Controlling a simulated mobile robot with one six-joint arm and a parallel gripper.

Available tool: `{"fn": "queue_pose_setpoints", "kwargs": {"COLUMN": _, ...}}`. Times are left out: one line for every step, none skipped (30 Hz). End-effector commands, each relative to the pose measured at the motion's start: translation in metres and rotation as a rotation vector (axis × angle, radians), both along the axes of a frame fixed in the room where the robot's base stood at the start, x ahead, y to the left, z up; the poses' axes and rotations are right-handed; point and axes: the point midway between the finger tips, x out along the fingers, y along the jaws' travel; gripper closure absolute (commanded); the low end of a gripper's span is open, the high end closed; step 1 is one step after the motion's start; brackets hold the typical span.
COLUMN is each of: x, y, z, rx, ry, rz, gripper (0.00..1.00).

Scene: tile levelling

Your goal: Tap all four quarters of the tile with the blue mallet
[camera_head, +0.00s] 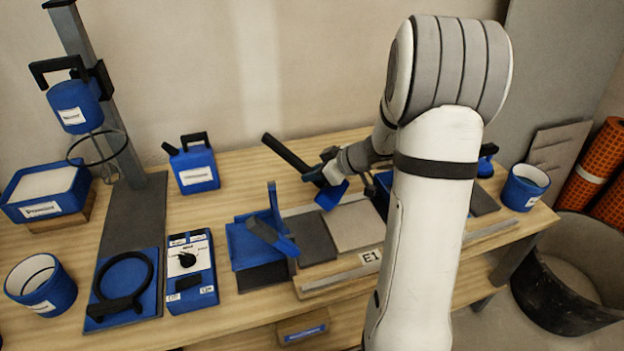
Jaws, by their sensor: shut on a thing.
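The blue mallet has a black handle (287,153) that points up and left and a blue head (332,194) at its lower end. My gripper (327,172) is shut on the mallet near where handle and head meet. The head is over the far left part of a light grey tile (356,228). I cannot tell whether it touches the tile. A dark grey tile (312,238) lies beside it on the left. My arm hides the right part of the work area.
A blue trowel-like tool (272,232) stands left of the tiles. A label E1 (370,256) is on the front strip. A blue control box (188,268), a post stand (105,120) and blue buckets (42,285) (524,187) stand around. A black tub (570,285) is at right.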

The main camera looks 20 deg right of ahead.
Motion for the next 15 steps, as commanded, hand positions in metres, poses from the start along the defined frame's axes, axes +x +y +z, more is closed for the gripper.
{"fn": "queue_pose_setpoints", "kwargs": {"x": 0.0, "y": 0.0, "z": 0.001, "rx": 0.0, "ry": -0.001, "rz": -0.001, "gripper": 1.0}}
{"fn": "queue_pose_setpoints", "kwargs": {"x": 0.0, "y": 0.0, "z": 0.001, "rx": 0.0, "ry": -0.001, "rz": -0.001, "gripper": 1.0}}
{"fn": "queue_pose_setpoints", "kwargs": {"x": 0.0, "y": 0.0, "z": 0.001, "rx": 0.0, "ry": -0.001, "rz": -0.001, "gripper": 1.0}}
{"fn": "queue_pose_setpoints", "kwargs": {"x": 0.0, "y": 0.0, "z": 0.001, "rx": 0.0, "ry": -0.001, "rz": -0.001, "gripper": 1.0}}
{"fn": "queue_pose_setpoints", "kwargs": {"x": 0.0, "y": 0.0, "z": 0.001, "rx": 0.0, "ry": -0.001, "rz": -0.001, "gripper": 1.0}}
{"fn": "queue_pose_setpoints", "kwargs": {"x": 0.0, "y": 0.0, "z": 0.001, "rx": 0.0, "ry": -0.001, "rz": -0.001, "gripper": 1.0}}
{"fn": "queue_pose_setpoints", "kwargs": {"x": 0.0, "y": 0.0, "z": 0.001, "rx": 0.0, "ry": -0.001, "rz": -0.001, "gripper": 1.0}}
{"fn": "queue_pose_setpoints", "kwargs": {"x": 0.0, "y": 0.0, "z": -0.001, "rx": 0.0, "ry": -0.001, "rz": -0.001, "gripper": 1.0}}
{"fn": "queue_pose_setpoints", "kwargs": {"x": 0.0, "y": -0.001, "z": -0.004, "rx": 0.0, "ry": -0.001, "rz": -0.001, "gripper": 1.0}}
{"fn": "queue_pose_setpoints", "kwargs": {"x": 0.0, "y": -0.001, "z": -0.007, "rx": 0.0, "ry": -0.001, "rz": -0.001, "gripper": 1.0}}
{"fn": "queue_pose_setpoints", "kwargs": {"x": 0.0, "y": -0.001, "z": -0.011, "rx": 0.0, "ry": -0.002, "rz": -0.002, "gripper": 1.0}}
{"fn": "queue_pose_setpoints", "kwargs": {"x": 0.0, "y": -0.001, "z": -0.016, "rx": -0.001, "ry": -0.002, "rz": -0.001, "gripper": 1.0}}
{"fn": "queue_pose_setpoints", "kwargs": {"x": 0.0, "y": -0.001, "z": -0.021, "rx": -0.001, "ry": -0.002, "rz": -0.001, "gripper": 1.0}}
{"fn": "queue_pose_setpoints", "kwargs": {"x": 0.0, "y": -0.001, "z": -0.025, "rx": -0.001, "ry": -0.002, "rz": -0.001, "gripper": 1.0}}
{"fn": "queue_pose_setpoints", "kwargs": {"x": 0.0, "y": -0.001, "z": -0.029, "rx": -0.001, "ry": -0.001, "rz": -0.001, "gripper": 1.0}}
